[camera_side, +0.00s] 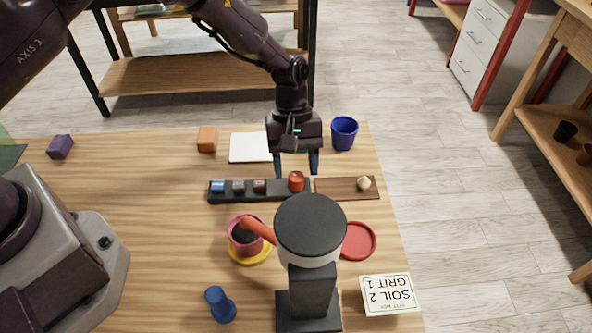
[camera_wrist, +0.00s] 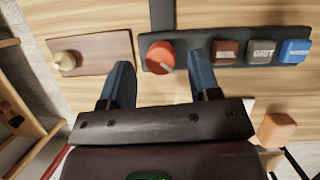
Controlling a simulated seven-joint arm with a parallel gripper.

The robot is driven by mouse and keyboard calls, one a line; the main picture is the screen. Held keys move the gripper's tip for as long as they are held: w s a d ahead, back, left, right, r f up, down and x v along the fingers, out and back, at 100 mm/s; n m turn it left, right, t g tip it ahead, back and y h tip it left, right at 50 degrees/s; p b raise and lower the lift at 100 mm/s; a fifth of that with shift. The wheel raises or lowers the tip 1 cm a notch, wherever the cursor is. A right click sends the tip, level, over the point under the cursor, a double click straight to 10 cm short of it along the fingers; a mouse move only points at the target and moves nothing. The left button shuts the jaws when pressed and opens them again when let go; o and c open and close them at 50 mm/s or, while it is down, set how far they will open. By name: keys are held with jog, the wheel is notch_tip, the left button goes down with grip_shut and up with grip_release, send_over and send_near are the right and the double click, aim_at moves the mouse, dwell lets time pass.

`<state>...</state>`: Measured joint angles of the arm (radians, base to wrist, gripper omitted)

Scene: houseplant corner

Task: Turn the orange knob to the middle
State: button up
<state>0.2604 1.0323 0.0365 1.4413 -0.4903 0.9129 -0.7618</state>
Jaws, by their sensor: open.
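The orange knob (camera_side: 296,181) stands at the right end of a long black panel (camera_side: 232,196). In the wrist view the knob (camera_wrist: 161,56) shows a pale pointer line on its top. My gripper (camera_side: 297,166) is open and empty, pointing down just behind the knob in the side view. In the wrist view its two blue fingers (camera_wrist: 163,70) lie on either side of the knob's near edge. They look apart from the knob, though their height above it is hard to judge. Any marks for the knob's positions are too small to read.
Blue, grey and brown buttons (camera_side: 239,187) sit along the panel. A brown board with a cream knob (camera_side: 363,183) lies to the right. A dispenser with an orange spout (camera_side: 310,240) stands in front, beside a pink pot (camera_side: 240,241). A blue cup (camera_side: 343,133) stands behind.

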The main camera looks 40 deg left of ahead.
jog(key=shift+x, duration=0.9)
jog(key=shift+c, duration=0.5)
jog(key=c, duration=0.8)
jog(key=shift+m, duration=0.3)
jog(key=m+y, duration=0.1)
jog(key=m, duration=0.1)
jog(key=m+g, duration=0.1)
jog(key=m, duration=0.1)
jog(key=shift+w+d+m+y, duration=0.1)
jog(key=shift+m+y, duration=0.2)
jog(key=shift+y, duration=0.1)
jog(key=shift+r+m+y, duration=0.1)
jog(key=shift+m+y, duration=0.8)
jog(key=shift+m, duration=1.4)
